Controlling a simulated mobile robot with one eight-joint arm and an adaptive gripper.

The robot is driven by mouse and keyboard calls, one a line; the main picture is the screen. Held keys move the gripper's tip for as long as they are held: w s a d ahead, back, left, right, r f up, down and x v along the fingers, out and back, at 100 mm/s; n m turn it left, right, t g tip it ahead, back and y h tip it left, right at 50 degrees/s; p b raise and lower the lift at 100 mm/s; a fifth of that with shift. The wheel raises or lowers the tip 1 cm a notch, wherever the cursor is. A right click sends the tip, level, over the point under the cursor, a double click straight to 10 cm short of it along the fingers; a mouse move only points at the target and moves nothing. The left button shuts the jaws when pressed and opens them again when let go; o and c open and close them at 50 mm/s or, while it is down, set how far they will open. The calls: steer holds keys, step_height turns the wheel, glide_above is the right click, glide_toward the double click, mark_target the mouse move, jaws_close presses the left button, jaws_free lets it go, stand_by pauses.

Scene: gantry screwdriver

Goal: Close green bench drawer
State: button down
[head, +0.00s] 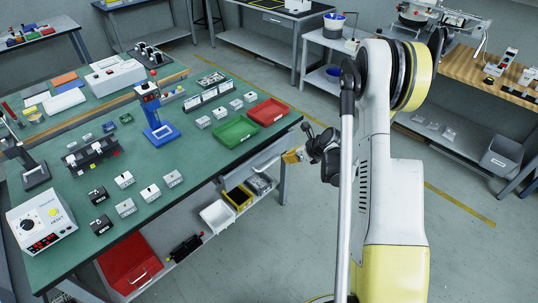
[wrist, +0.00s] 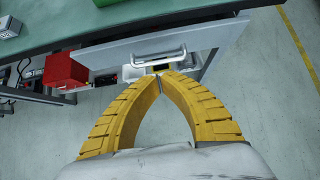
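The green bench (head: 190,165) stands at the left of the head view. Its grey drawer (wrist: 120,58) sits under the bench top near the right end and seems to stick out past the top's edge; how far is hard to tell. It also shows in the head view (head: 250,168). A pale bar handle (wrist: 158,47) is on its front. My gripper (wrist: 160,77) has its yellow fingers together at the tips, with nothing seen between them. The tips are just in front of the handle; contact cannot be told. In the head view my gripper (head: 292,156) is beside the drawer.
Below the drawer, a lower shelf holds a red box (head: 130,264), a white bin (head: 218,216) and a yellow bin (head: 239,197). Green (head: 235,131) and red (head: 268,111) trays lie on the bench top. The grey floor right of the bench is clear.

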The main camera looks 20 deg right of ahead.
mark_target(263, 156)
steer(key=b+x, duration=0.1)
steer(key=x, duration=0.2)
steer(key=b+x, duration=0.2)
steer(key=x, duration=0.1)
steer(key=b+x, duration=0.1)
steer(key=x, duration=0.3)
steer(key=shift+s+a+f, duration=0.1)
steer(key=shift+s+a, duration=0.05)
steer(key=shift+a, duration=0.2)
steer(key=shift+w+a+r+b, duration=0.1)
steer(key=shift+w+a+b, duration=0.2)
steer(key=shift+w, duration=0.3)
steer(key=shift+w+a+r+b, duration=0.15)
steer(key=shift+w+b, duration=0.15)
steer(key=shift+w, duration=0.25)
steer(key=shift+w+a+r, duration=0.1)
steer(key=shift+w+a, duration=0.1)
steer(key=shift+w, duration=0.4)
steer(key=shift+w, duration=0.1)
